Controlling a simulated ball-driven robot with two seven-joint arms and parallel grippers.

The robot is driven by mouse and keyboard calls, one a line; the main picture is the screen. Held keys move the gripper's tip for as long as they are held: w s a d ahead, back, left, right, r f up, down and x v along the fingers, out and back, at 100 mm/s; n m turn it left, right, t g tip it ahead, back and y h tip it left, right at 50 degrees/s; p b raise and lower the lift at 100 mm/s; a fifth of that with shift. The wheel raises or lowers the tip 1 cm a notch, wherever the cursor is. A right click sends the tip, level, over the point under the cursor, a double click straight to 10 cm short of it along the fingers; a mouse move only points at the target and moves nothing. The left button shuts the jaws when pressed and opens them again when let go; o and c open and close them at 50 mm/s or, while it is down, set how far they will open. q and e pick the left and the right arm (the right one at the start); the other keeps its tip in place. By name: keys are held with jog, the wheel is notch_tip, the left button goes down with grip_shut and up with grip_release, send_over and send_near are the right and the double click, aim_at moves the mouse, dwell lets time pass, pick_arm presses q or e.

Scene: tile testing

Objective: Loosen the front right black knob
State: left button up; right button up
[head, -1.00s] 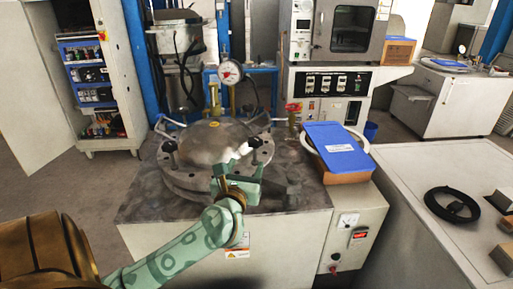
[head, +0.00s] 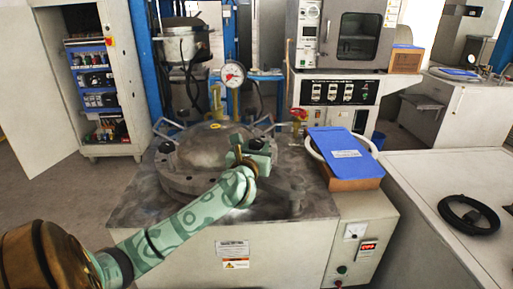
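The round grey metal vessel (head: 196,155) has a domed lid and a flange with black knobs, and sits on a grey-topped cabinet. The front left black knob (head: 167,147) shows clear. The front right black knob (head: 257,144) shows only in part, behind my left gripper. My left gripper (head: 251,153), pale green, reaches in from the lower left and is at the flange's right side, over or at this knob. Its own wrist hides the fingertips, so I cannot tell whether they touch or grip the knob. My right gripper is not in view.
A pressure gauge (head: 232,73) stands behind the vessel. A blue binder (head: 341,143) lies on a brown box (head: 356,182) at the right of the cabinet top. A pale table (head: 440,235) with a coiled black cable (head: 469,213) is at the right. The cabinet top's front left is clear.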

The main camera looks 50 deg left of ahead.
pick_arm(q)
jog(key=c, duration=0.3)
jog(key=shift+c, duration=0.2)
